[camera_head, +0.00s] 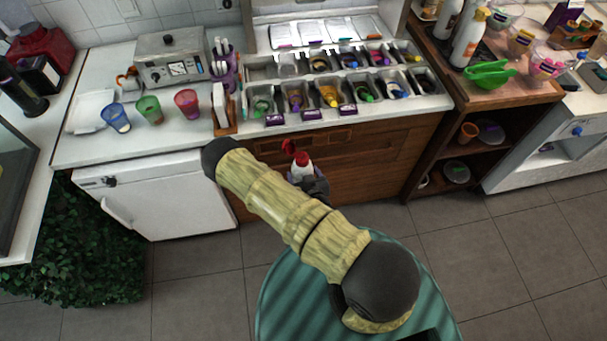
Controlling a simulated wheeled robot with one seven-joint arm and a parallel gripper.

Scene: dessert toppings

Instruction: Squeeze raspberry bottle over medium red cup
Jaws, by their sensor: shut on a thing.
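My gripper (312,184) is shut on a white bottle with a red top (301,171), in front of the brown drawer fronts and below the counter edge. The arm hides much of the gripper, and the bottle's label cannot be read. A red translucent cup (187,104) stands upright on the white counter at the left, up and left of the bottle and well apart from it. A green cup (149,110) and a blue cup (117,118) stand in a row to its left.
A toppings station (340,92) with several bins fills the counter's middle. A napkin holder (224,112) and a purple utensil holder (225,70) stand right of the red cup. A metal appliance (168,62) is behind the cups. A brown shelf unit (505,98) stands at the right.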

